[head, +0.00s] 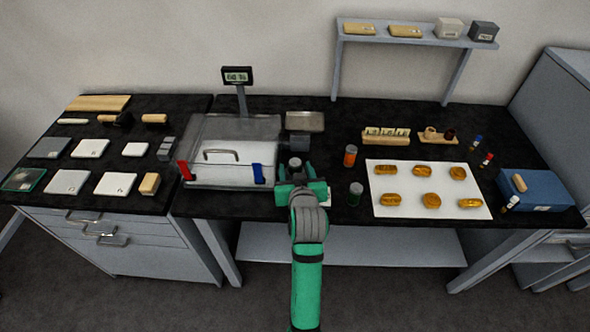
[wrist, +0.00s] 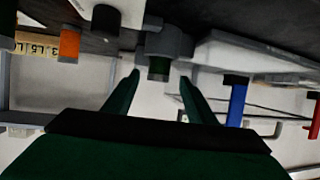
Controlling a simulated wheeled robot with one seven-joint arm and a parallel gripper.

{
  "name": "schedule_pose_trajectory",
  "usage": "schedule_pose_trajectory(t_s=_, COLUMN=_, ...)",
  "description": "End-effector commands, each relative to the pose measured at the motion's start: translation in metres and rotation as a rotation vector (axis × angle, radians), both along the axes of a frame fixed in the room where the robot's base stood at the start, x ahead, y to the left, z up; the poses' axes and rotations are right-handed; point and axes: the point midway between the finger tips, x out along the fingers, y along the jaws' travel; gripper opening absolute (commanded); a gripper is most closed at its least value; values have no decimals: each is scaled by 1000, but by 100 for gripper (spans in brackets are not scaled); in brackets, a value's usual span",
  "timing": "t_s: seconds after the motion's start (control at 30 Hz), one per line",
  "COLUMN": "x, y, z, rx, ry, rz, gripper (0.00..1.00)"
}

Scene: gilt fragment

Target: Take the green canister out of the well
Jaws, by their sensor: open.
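In the wrist view a green canister (wrist: 158,67) with a dark end shows at a grey block (wrist: 182,42), which looks like the well. The canister appears partly inside it; how deep I cannot tell. My gripper (wrist: 158,82) is open, its two dark green fingers on either side of the canister in the picture; I see no clear contact. In the head view my gripper (head: 300,188) is at the front middle of the bench, in front of the grey block (head: 298,143). My gripper and arm hide much of that area.
An orange canister (head: 350,156) and another green, dark-capped canister (head: 355,193) stand just right of my gripper. A white sheet (head: 404,196) with several amber pieces lies farther right. A clear-walled box (head: 230,165) with blue and red posts is to the left.

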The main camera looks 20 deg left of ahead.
Motion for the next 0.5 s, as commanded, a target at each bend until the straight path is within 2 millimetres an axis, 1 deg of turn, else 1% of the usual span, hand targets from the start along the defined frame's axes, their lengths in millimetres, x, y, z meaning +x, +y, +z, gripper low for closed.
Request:
schedule_pose_trajectory(t_s=0.1, x=16, y=5, z=-8, rx=-2, ry=1, rz=-1, gripper=51)
schedule_pose_trajectory(t_s=0.2, x=27, y=10, z=-12, rx=-1, ry=1, rz=0, gripper=51)
schedule_pose_trajectory(t_s=0.33, x=34, y=14, z=-15, rx=0, ry=0, rz=0, gripper=51)
schedule_pose_trajectory(t_s=0.5, x=35, y=14, z=-16, rx=0, ry=-1, rz=0, gripper=51)
